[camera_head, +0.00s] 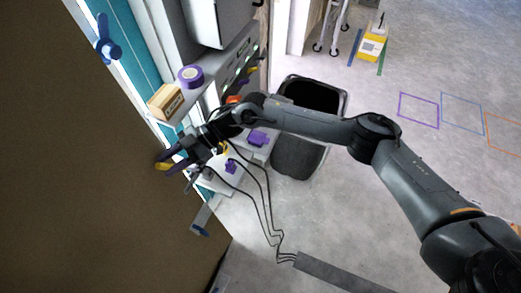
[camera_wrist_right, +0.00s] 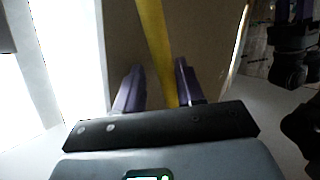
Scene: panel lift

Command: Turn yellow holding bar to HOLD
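The yellow holding bar (camera_wrist_right: 154,40) runs down from the top of the right wrist view, between the two purple fingers of my right gripper (camera_wrist_right: 160,88). The fingers are apart, with visible gaps beside the bar; the bar's lower end is close to the right finger, and I cannot tell whether they touch. In the head view, my right gripper (camera_head: 172,160) is at the edge of the large brown panel (camera_head: 90,170). Only a small yellow end of the bar (camera_head: 162,167) shows there, the rest being hidden. My left gripper is not in view.
A cardboard box (camera_head: 165,102) and a purple tape roll (camera_head: 190,76) sit on a shelf near my right gripper. Blue clamps (camera_head: 108,47) (camera_head: 203,217) are on the panel's frame. A black bin (camera_head: 297,160) stands behind my right forearm. Open floor lies to the right.

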